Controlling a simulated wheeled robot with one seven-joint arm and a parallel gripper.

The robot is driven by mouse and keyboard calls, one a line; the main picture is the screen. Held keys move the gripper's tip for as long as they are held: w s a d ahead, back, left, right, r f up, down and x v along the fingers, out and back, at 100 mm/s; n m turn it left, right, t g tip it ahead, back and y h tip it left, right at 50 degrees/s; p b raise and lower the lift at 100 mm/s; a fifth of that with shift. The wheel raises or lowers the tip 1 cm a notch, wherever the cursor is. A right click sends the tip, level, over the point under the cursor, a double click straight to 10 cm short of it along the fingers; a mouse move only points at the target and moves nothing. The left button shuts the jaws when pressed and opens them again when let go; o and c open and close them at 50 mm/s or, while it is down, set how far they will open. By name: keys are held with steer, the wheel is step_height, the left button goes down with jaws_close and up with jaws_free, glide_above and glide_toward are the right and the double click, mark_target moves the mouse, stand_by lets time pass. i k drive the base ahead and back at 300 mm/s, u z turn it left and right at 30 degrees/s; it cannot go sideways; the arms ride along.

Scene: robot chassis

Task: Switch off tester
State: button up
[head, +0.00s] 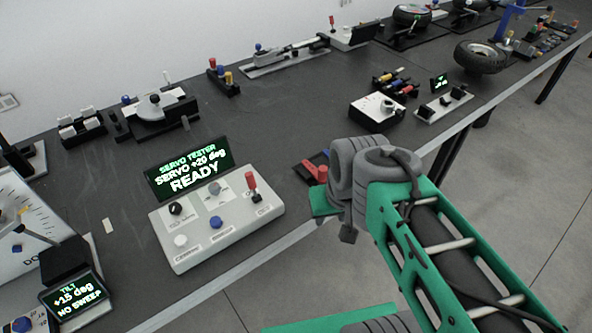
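The servo tester (236,232) is a light grey sloped box near the front edge of the dark table, left of my arm. Its display (188,168) is lit and reads "SERVO TESTER", "SERVO +20 deg", "READY". A red-handled toggle lever (252,182) stands up at its right, with small labels too blurred to read. A black knob (175,208), a grey knob (214,188), a white button (180,240) and a blue button (215,222) also sit on it. My folded arm is at the right, apart from the tester. My gripper's fingers do not show.
A tilt device with a lit display (72,297) reading "+15 deg", "NO SWEEP" stands at the lower left. A red-handled item (318,171) lies partly behind my arm. A white box (377,112) stands farther back. The table between the tester and the back devices is clear.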

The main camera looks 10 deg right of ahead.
mark_target(249, 176)
steer(key=z, duration=0.15)
steer(key=i, duration=0.6)
steer(key=u, duration=1.4)
steer(key=k, duration=0.25)
steer(key=z, duration=0.4)
steer(key=i, duration=0.5)
